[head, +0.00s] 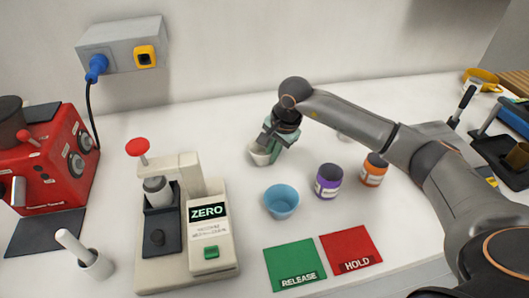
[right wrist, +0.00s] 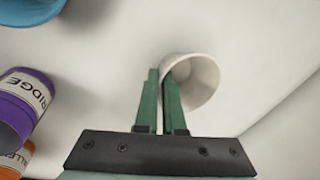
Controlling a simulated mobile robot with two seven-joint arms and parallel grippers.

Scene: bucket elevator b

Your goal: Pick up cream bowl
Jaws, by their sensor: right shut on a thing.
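The cream bowl (head: 260,155) is at the back middle of the table in the head view, partly hidden by my right gripper (head: 266,146). In the right wrist view the cream bowl (right wrist: 200,82) shows its open mouth, and the green fingers of my right gripper (right wrist: 164,80) are shut on its near wall, one finger inside and one outside. From these views I cannot tell whether the bowl is clear of the table. My left gripper is not in view.
A blue bowl (head: 281,201), a purple jar (head: 328,181) and an orange jar (head: 373,170) stand in front of the gripper. Green RELEASE (head: 294,268) and red HOLD (head: 350,247) mats lie at the front. A ZERO machine (head: 208,235) stands to the left.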

